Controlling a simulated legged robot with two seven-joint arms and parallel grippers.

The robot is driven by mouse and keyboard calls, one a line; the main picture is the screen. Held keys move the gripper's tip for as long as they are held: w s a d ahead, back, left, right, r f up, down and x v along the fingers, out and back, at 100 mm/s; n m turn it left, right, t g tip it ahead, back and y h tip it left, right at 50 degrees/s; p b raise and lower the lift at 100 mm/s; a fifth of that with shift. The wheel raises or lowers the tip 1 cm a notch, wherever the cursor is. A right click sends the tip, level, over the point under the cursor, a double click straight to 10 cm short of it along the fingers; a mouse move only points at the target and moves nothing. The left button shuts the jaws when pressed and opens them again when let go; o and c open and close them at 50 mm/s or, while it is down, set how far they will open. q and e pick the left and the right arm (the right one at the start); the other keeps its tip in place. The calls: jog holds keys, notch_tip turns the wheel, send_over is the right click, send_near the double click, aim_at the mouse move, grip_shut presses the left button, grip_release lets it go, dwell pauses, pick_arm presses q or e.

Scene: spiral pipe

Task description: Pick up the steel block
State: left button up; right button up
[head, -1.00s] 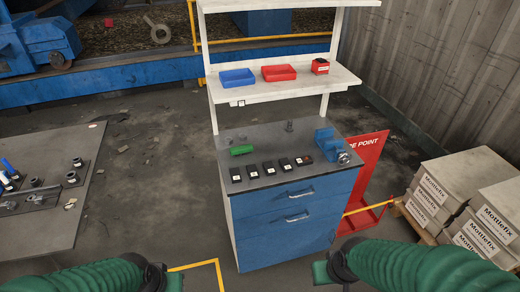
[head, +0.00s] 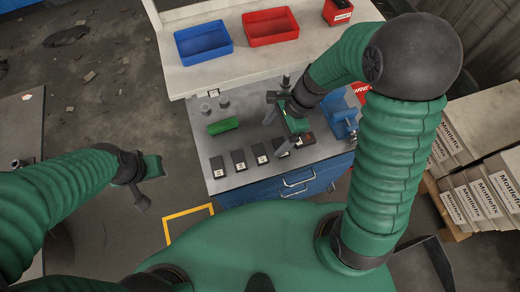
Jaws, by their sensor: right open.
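Several small dark blocks with white labels stand in a row along the front of the grey workbench top (head: 200,143); one is the left-end block (head: 217,166), another the middle block (head: 261,153). I cannot read the labels, so I cannot tell which is the steel block. My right gripper (head: 274,134) is open and empty, above the bench top behind the right part of the row. It and its arm partly hide the blocks there. My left gripper (head: 146,186) hangs left of the bench over the floor, apart from any block; its jaws are unclear.
A green block (head: 223,126) and small grey cylinders (head: 206,109) are on the bench's left. A blue vise (head: 344,122) is at the right. The shelf with a blue tray (head: 203,42) and red tray (head: 270,27) overhangs behind. Boxes (head: 487,195) are stacked right.

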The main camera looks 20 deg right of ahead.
aim_at(261, 152)
jog(key=x, duration=0.4)
jog(key=b+x, duration=0.1)
jog(key=x, duration=0.4)
jog(key=shift+s, duration=0.2)
jog(key=shift+s+r, duration=0.1)
jog(key=shift+c, duration=0.7)
jog(key=shift+a, duration=0.15)
jog(key=c, duration=0.5)
grip_shut()
jog(key=shift+r, duration=0.1)
